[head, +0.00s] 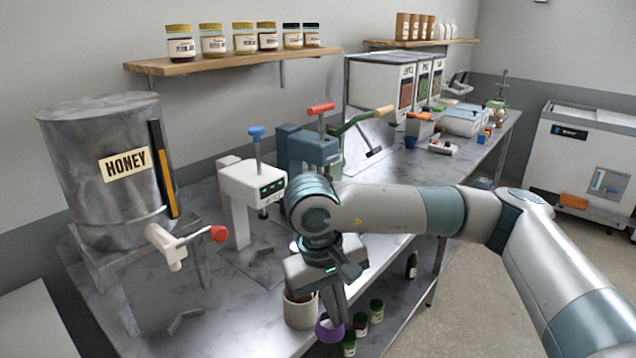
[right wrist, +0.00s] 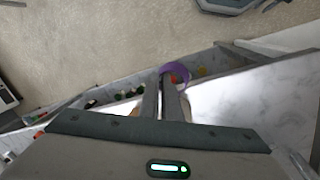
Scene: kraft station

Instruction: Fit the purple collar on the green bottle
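The purple collar (head: 329,329) is a ring at the fingertips of my right gripper (head: 333,310), beyond the front edge of the counter. In the right wrist view the two fingers (right wrist: 169,85) are close together, with the purple collar (right wrist: 176,69) at their tips. The gripper looks shut on the collar's rim. No green bottle is clearly identifiable. Jars with green lids (head: 376,308) stand low beside the counter, and a small dark bottle (head: 412,266) stands farther along. My left gripper is not in view.
A white pot (head: 299,312) stands at the counter edge beside my right gripper. A honey tank (head: 97,165) and a white press (head: 239,190) are at left. Dispensers and boxes fill the far counter. The floor (head: 440,320) at right is clear.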

